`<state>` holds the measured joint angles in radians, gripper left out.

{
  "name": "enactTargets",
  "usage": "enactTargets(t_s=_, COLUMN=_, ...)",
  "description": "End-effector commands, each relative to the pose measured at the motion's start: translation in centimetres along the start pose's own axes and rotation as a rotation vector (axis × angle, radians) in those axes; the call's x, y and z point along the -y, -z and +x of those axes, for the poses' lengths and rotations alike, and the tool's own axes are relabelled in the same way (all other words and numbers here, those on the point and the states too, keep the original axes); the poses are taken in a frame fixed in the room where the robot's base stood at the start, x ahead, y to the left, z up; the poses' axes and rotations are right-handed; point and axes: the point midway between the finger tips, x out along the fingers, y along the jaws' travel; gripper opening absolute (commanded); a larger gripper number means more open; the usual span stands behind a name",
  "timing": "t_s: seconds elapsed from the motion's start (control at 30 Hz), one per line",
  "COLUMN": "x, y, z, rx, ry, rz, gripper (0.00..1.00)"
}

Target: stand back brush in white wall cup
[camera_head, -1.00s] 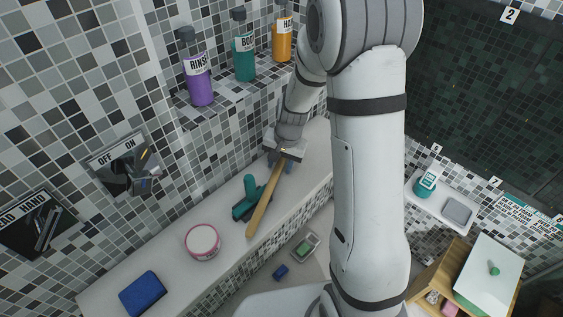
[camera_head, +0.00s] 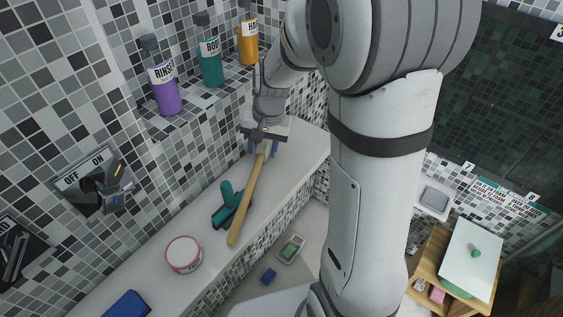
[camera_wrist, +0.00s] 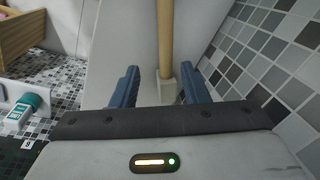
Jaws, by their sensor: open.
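The back brush (camera_head: 246,200) has a long wooden handle. It lies slantwise on the white ledge (camera_head: 205,216), with its far end at my gripper (camera_head: 262,151). In the wrist view the handle (camera_wrist: 165,35) runs away between the two blue fingers of my gripper (camera_wrist: 160,78). A pale block (camera_wrist: 167,90) sits at its near end, between the fingers, with a gap on each side. The gripper is open. Whether bristles are on the block is hidden. I cannot make out a white wall cup in either view.
A teal-handled object (camera_head: 230,205) lies close beside the brush handle. A pink-rimmed white tub (camera_head: 184,254) and a blue block (camera_head: 127,304) stand farther along the ledge. Bottles (camera_head: 164,88) line the tiled wall shelf. A wooden cabinet (camera_head: 432,262) is at lower right.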

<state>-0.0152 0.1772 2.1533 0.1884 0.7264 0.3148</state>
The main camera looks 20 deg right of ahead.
Motion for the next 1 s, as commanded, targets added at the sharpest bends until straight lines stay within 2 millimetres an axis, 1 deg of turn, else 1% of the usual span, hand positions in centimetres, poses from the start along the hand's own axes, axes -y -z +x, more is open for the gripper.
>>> enactTargets(t_s=0.03, x=-0.4, y=-1.0, z=-1.7, rx=-0.019, ry=0.002, rz=-0.033, gripper=0.41)
enactTargets(t_s=0.1, x=-1.2, y=-2.6, z=-3.8, rx=-0.044, ry=-0.003, rz=-0.089, gripper=0.41)
enactTargets(t_s=0.17, x=-2.1, y=-4.2, z=-5.5, rx=-0.065, ry=-0.009, rz=-0.140, gripper=0.41)
enactTargets(t_s=0.2, x=-2.7, y=-5.3, z=-6.5, rx=-0.079, ry=-0.014, rz=-0.174, gripper=0.41)
enactTargets(t_s=0.3, x=-4.3, y=-8.0, z=-8.6, rx=-0.113, ry=-0.030, rz=-0.256, gripper=0.41)
enactTargets(t_s=0.4, x=-5.8, y=-10.6, z=-10.1, rx=-0.145, ry=-0.049, rz=-0.330, gripper=0.41)
enactTargets(t_s=0.5, x=-7.1, y=-12.6, z=-11.0, rx=-0.168, ry=-0.067, rz=-0.386, gripper=0.41)
enactTargets(t_s=0.6, x=-8.0, y=-13.9, z=-11.4, rx=-0.182, ry=-0.080, rz=-0.424, gripper=0.41)
enactTargets(t_s=0.7, x=-8.9, y=-14.4, z=-11.6, rx=-0.189, ry=-0.089, rz=-0.443, gripper=0.41)
enactTargets(t_s=0.8, x=-9.0, y=-14.6, z=-11.7, rx=-0.191, ry=-0.091, rz=-0.450, gripper=0.36)
enactTargets(t_s=1.0, x=-9.0, y=-14.6, z=-11.7, rx=-0.191, ry=-0.090, rz=-0.450, gripper=0.36)
